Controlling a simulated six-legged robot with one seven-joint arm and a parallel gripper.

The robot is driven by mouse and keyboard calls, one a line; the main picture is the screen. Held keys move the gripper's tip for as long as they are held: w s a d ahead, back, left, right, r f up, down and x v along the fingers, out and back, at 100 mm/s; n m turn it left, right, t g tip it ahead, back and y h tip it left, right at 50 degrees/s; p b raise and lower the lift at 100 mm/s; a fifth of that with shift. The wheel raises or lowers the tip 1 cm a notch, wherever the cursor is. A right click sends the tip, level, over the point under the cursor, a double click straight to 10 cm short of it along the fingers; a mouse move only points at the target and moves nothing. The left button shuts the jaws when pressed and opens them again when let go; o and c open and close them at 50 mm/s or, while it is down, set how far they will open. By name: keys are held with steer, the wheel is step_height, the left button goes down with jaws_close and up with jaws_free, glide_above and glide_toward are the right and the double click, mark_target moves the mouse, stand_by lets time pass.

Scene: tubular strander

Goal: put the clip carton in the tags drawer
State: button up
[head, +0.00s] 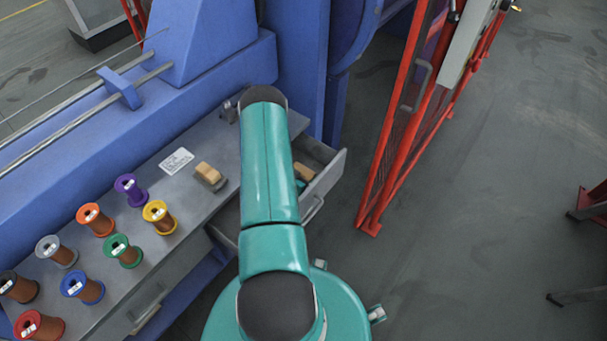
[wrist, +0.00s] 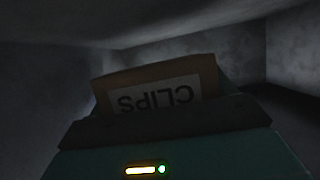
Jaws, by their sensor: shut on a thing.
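The clip carton (wrist: 160,85) is a brown box with a white label reading CLIPS, upside down in the wrist view. My gripper (wrist: 160,125) is shut on it. Dark grey walls surround them there. In the head view my arm covers much of the open drawer (head: 327,184) at the bench's right end. A tan block (head: 305,171) shows inside this drawer beside a bit of teal; I cannot tell for certain that it is the carton. No drawer label is readable, and my gripper's fingertips are hidden in the head view.
Several coloured spools (head: 122,250) stand on the bench's left part. A tan-topped block (head: 210,176) and a white card (head: 176,161) lie behind them. A red mesh gate (head: 400,120) stands right of the drawer. The floor farther right is largely clear.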

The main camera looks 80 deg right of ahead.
steer(key=shift+f, duration=0.75)
steer(key=o, duration=1.1)
steer(key=shift+s+a+f, duration=0.1)
steer(key=shift+s, duration=0.1)
steer(key=shift+c, duration=0.2)
steer(key=shift+r, duration=0.5)
steer(key=v, duration=1.2)
steer(key=shift+w+r, duration=0.15)
steer(key=shift+r, duration=0.15)
